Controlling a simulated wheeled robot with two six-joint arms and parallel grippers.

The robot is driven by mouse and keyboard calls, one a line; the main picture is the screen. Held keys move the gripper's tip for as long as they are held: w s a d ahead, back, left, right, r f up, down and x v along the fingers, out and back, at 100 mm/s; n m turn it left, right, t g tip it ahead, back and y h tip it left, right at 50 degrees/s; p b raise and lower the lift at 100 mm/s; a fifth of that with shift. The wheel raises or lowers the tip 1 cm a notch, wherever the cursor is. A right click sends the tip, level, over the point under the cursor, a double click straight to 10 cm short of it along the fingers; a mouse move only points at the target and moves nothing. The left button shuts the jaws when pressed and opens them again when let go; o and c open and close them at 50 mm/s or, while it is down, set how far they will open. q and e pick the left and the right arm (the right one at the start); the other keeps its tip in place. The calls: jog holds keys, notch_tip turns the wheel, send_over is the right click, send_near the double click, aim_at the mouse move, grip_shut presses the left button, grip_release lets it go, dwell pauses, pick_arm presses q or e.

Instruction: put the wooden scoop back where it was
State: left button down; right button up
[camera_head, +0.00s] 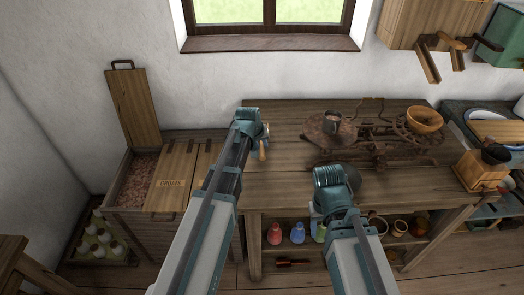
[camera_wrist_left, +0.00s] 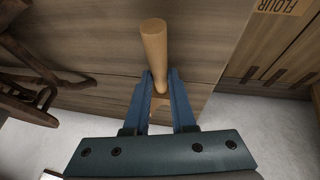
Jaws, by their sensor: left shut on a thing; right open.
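The wooden scoop (camera_wrist_left: 154,45) shows in the left wrist view as a pale, rounded wooden handle between my left fingers. My left gripper (camera_wrist_left: 159,88) is shut on it. In the head view my left gripper (camera_head: 263,138) is at the left end of the table, with a bit of the scoop (camera_head: 262,152) showing below it. The scoop's far end is hidden. My right gripper (camera_head: 342,183) is over the table's front edge, open; its fingers are mostly hidden by its own wrist.
An open bin (camera_head: 130,186) of brownish contents stands left, its lid (camera_head: 133,105) upright against the wall. A closed lid marked GROATS (camera_head: 172,180) lies beside it. A balance scale (camera_head: 375,140) with a mug (camera_head: 332,122) and wooden bowl (camera_head: 425,119) stands right on the table (camera_head: 285,120).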

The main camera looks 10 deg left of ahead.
pick_arm(q)
jog(key=shift+f, duration=0.7)
pick_arm(e)
jog(key=shift+a+f, duration=0.1)
jog(key=shift+f, duration=0.6)
pick_arm(q)
jog(key=shift+s, duration=0.1)
jog(key=shift+f+b, duration=0.15)
jog(key=shift+b, duration=0.2)
jog(key=c, duration=0.7)
grip_release()
jog(key=shift+c, duration=0.2)
pick_arm(e)
jog(key=shift+f, duration=0.1)
pick_arm(q)
jog(key=shift+r, duration=0.25)
